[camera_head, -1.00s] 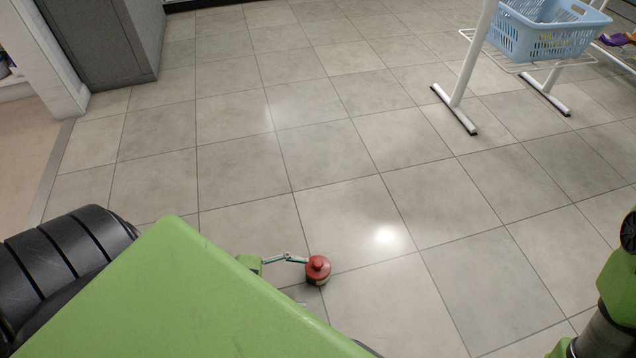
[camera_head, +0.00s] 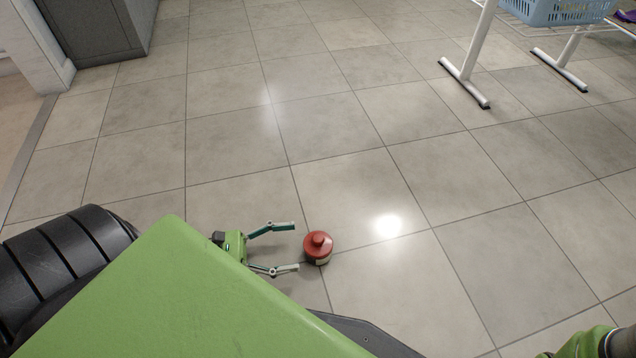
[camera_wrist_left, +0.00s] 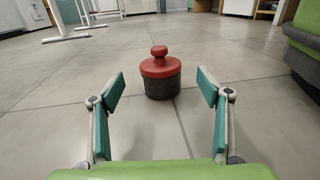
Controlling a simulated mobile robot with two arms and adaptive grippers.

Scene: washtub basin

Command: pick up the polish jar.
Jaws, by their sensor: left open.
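The polish jar (camera_head: 318,247) has a red knobbed lid and stands upright on the tiled floor. In the left wrist view the jar (camera_wrist_left: 160,76) shows a dark body under the red lid, beyond the fingertips and roughly centred between them. My left gripper (camera_head: 291,246) is open, just left of the jar in the head view, its fingers pointing at it. The left wrist view shows both fingers of the gripper (camera_wrist_left: 161,87) spread with nothing between them. The jar stands apart from the fingers. My right gripper cannot be made out; only part of my right arm shows at the lower right.
A white-legged rack (camera_head: 470,60) with a light blue basket (camera_head: 560,12) stands at the upper right. A grey cabinet (camera_head: 95,30) stands at the upper left. The tiled floor around the jar is clear.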

